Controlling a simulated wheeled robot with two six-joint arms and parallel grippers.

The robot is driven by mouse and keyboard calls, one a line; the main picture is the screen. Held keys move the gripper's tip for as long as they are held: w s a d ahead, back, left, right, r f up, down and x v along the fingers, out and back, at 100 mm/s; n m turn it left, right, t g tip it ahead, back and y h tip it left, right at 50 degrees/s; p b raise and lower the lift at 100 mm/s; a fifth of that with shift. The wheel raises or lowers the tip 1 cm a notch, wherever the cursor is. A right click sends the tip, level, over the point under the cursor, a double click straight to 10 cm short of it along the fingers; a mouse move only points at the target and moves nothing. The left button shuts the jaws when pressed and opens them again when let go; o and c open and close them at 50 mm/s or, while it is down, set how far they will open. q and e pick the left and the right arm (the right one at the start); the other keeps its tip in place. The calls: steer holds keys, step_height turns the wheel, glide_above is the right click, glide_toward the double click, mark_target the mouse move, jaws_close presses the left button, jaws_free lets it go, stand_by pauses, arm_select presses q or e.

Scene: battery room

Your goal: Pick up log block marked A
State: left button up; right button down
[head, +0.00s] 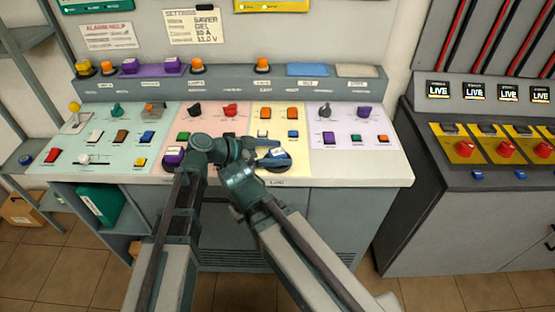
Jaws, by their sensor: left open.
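A small block with a pale top and blue side (278,152) sits on a dark round base (279,166) at the front edge of the console's yellow panel. A purple block with a pale top (175,153) sits on a similar dark base to the left. I cannot read a letter on either, so I cannot tell which is marked A. My left gripper (270,152) is open at the left side of the blue-sided block, its fingers reaching close to it. Whether they touch it is unclear. No right gripper can be made out.
The console (360,174) carries several switches, knobs and buttons close around the gripper. A raised ledge (225,85) with lamps and trays runs behind. A dark cabinet with red knobs (478,147) stands at the right. My arm links hide part of the front.

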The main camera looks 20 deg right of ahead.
mark_target(277, 151)
arm_select(q)
steer(key=shift+d, duration=0.1)
steer(key=shift+c, duration=0.4)
jaws_close()
step_height(277, 151, up, 10)
steer(key=p, duration=1)
steer(key=shift+w, duration=0.1)
